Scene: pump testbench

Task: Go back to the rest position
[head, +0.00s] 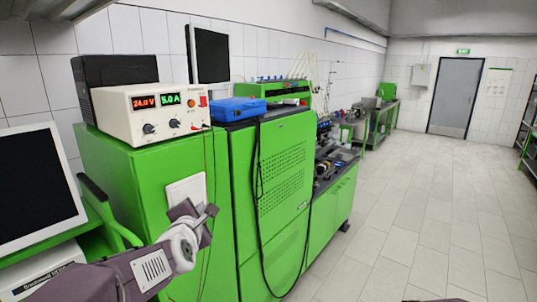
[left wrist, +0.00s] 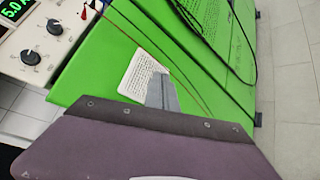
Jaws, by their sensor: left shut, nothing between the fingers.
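My left arm comes in from the lower left of the head view. My left gripper (head: 211,211) is shut and empty in front of the green cabinet (head: 135,175). In the left wrist view the shut fingers (left wrist: 162,92) show beyond the purple wrist housing, in front of a white printed sheet on the cabinet's face. I cannot tell the exact gap to the sheet. My right gripper is not in view.
A power supply (head: 150,110) reading 24.0 V and 5.0 A stands on the cabinet, with red and black leads hanging down. The white sheet (head: 186,190) is on the cabinet front. A monitor (head: 40,185) is at the left. Open tiled floor (head: 420,220) lies to the right.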

